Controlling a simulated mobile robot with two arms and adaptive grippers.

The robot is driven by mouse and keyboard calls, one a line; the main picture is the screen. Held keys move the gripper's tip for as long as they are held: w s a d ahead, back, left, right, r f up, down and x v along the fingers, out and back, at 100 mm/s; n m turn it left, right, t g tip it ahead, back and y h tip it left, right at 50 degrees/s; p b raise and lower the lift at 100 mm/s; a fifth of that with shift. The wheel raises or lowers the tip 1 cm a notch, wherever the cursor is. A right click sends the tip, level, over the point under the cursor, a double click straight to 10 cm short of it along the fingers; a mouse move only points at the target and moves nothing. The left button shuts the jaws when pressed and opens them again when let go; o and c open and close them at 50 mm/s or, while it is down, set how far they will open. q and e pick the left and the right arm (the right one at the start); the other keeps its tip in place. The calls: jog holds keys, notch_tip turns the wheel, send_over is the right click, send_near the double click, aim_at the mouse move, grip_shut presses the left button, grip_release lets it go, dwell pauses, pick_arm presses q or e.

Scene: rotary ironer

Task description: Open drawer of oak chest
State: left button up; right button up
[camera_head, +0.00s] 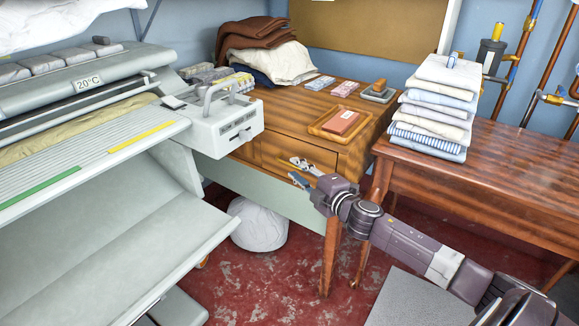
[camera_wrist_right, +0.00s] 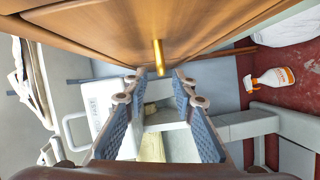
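The oak chest (camera_head: 372,108) is a brown wooden piece standing between the ironer and the dark table. Its drawer front (camera_head: 270,152) faces the lower left and looks shut. My right gripper (camera_head: 298,171) is just in front of the drawer's right part. In the right wrist view, a brass handle (camera_wrist_right: 158,57) sticks out from the drawer front (camera_wrist_right: 205,25). My right gripper (camera_wrist_right: 156,84) is open there, one blue-padded finger on each side of the handle's line. The handle's near end lies around the fingertips; I cannot tell whether they touch it. My left gripper is not in view.
The ironer (camera_head: 222,130) stands close on the left. A dark table (camera_head: 490,165) with a linen stack (camera_head: 433,110) is on the right. A tray (camera_head: 325,127) sits on the chest. A white bundle (camera_head: 258,225) and a spray bottle (camera_wrist_right: 272,80) are low down.

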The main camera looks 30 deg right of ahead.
aim_at(290, 165)
jog(key=shift+w+f, duration=0.2)
jog(key=shift+w, duration=1.95)
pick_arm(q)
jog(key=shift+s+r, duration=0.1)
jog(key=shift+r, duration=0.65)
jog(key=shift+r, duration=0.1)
pick_arm(e)
jog(key=shift+c, duration=0.5)
jog(key=c, duration=0.5)
grip_shut()
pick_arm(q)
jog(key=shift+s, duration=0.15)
